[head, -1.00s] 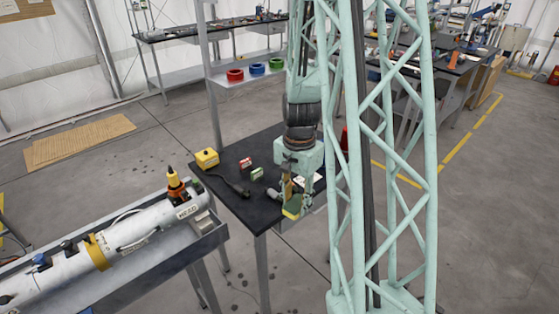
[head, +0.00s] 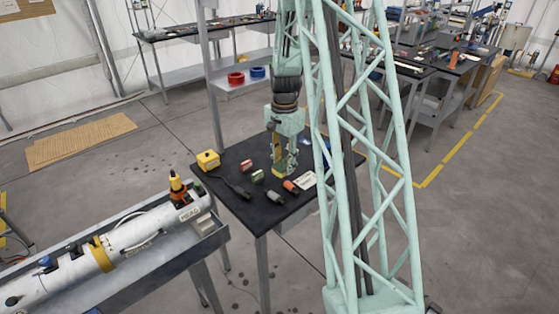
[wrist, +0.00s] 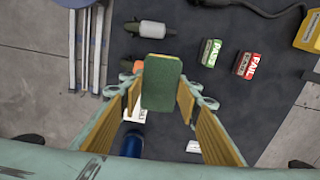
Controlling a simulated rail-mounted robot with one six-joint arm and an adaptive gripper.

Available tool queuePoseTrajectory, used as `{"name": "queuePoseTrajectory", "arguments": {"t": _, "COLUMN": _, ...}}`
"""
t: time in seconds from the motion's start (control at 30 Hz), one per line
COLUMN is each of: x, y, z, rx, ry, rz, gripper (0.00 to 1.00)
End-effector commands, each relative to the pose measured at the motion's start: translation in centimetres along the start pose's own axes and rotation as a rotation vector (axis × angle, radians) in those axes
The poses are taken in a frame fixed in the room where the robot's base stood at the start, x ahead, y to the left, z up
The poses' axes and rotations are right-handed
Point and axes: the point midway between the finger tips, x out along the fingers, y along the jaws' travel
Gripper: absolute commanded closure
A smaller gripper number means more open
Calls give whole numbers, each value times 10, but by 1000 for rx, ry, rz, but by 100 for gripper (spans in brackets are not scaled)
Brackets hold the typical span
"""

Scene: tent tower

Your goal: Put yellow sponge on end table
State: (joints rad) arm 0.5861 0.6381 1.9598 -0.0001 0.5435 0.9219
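The sponge (wrist: 162,82), green on the face I see and yellowish at its edge, sits between my fingertips in the wrist view. My gripper (wrist: 161,85) is shut on it, with a tan-lined finger at each side. In the head view my gripper (head: 284,170) points down over the dark-topped end table (head: 258,212), inside its edges. The table also fills much of the wrist view (wrist: 205,25). I cannot tell whether the sponge touches the tabletop.
On the table are a yellow box (head: 208,160), a red FAIL block (head: 247,165), a green PASS block (head: 257,175), a grey cylindrical tool (head: 276,198), an orange-ended tool (head: 291,187) and white paper (head: 306,180). A blue item lies behind. The near corner is clear.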

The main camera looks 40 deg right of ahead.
Motion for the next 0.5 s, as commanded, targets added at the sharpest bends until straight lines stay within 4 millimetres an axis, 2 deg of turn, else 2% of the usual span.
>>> {"name": "queuePoseTrajectory", "arguments": {"t": 0.03, "x": -4, "y": -14, "z": -9, "rx": 6, "ry": 1, "rz": -2, "gripper": 73}}
{"name": "queuePoseTrajectory", "arguments": {"t": 0.2, "x": -12, "y": -53, "z": -34, "rx": 32, "ry": 1, "rz": -2, "gripper": 73}}
{"name": "queuePoseTrajectory", "arguments": {"t": 0.3, "x": -17, "y": -72, "z": -46, "rx": 46, "ry": 1, "rz": -1, "gripper": 73}}
{"name": "queuePoseTrajectory", "arguments": {"t": 0.5, "x": -23, "y": -97, "z": -62, "rx": 64, "ry": 0, "rz": -1, "gripper": 73}}
